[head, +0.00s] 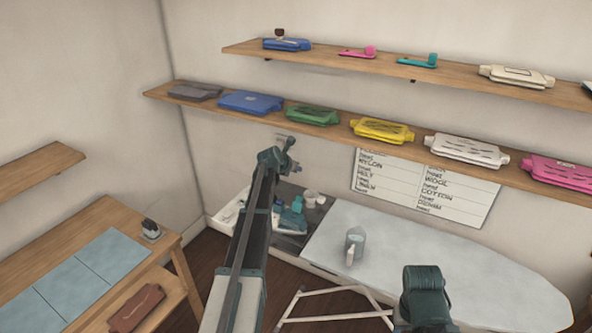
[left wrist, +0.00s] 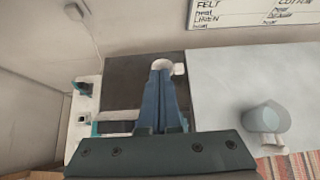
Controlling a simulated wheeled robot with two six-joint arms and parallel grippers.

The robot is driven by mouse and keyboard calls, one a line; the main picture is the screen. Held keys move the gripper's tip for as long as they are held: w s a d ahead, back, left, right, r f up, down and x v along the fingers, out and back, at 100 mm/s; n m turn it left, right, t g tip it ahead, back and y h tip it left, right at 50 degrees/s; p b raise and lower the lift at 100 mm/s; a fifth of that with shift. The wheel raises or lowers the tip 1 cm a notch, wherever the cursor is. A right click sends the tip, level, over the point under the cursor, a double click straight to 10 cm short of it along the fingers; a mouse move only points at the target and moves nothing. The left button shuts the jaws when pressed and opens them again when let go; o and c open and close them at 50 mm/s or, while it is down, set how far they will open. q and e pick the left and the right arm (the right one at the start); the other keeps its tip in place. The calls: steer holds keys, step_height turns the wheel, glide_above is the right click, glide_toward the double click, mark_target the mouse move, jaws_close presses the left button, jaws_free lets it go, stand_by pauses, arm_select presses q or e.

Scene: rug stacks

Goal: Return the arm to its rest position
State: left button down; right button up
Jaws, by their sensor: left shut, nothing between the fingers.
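My left arm reaches up through the middle of the head view, over the ironing area, with its left gripper (head: 290,145) raised in front of the wall below the lower long shelf. In the left wrist view the blue fingers of this gripper (left wrist: 162,72) lie together, shut and empty. They overlap a small white cup beyond them. A dark teal arm part of mine shows at the lower right of the head view; my right gripper is not visible.
Coloured packets line the lower shelf (head: 215,104) and upper shelf (head: 240,48). A wooden table (head: 160,255) with pale blue sheets (head: 75,285) stands at left.

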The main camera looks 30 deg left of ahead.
arm_select(q)
steer(key=shift+d, duration=0.1)
steer(key=s+d+f+m+g+h+b, duration=0.1)
steer(key=s+d+f+m+g, duration=0.15)
steer(key=s+d+m, duration=0.5)
steer(key=s+d+f+m+g+b, duration=0.15)
steer(key=s+d+f+m, duration=0.3)
steer(key=d, duration=0.65)
steer(key=s+d+f+m+g+h+b, duration=0.1)
steer(key=s+d+f+m+g, duration=0.15)
steer(key=s+d+m, duration=0.55)
steer(key=s+d+f+m+g+y+b, duration=0.2)
steer(key=s+d+m, duration=0.3)
steer(key=s+m, duration=0.4)
steer(key=s+d+f+m+g+y+b, duration=0.1)
steer(key=s+d+f+m+g, duration=0.1)
steer(key=s+d+m, duration=0.4)
steer(key=s+f+m, duration=0.1)
steer(key=s+m, duration=0.3)
steer(key=s, duration=0.4)
steer(key=shift+s+f+y+b, duration=0.2)
steer(key=shift+f+y+b, duration=0.05)
steer(key=shift+y+b, duration=0.15)
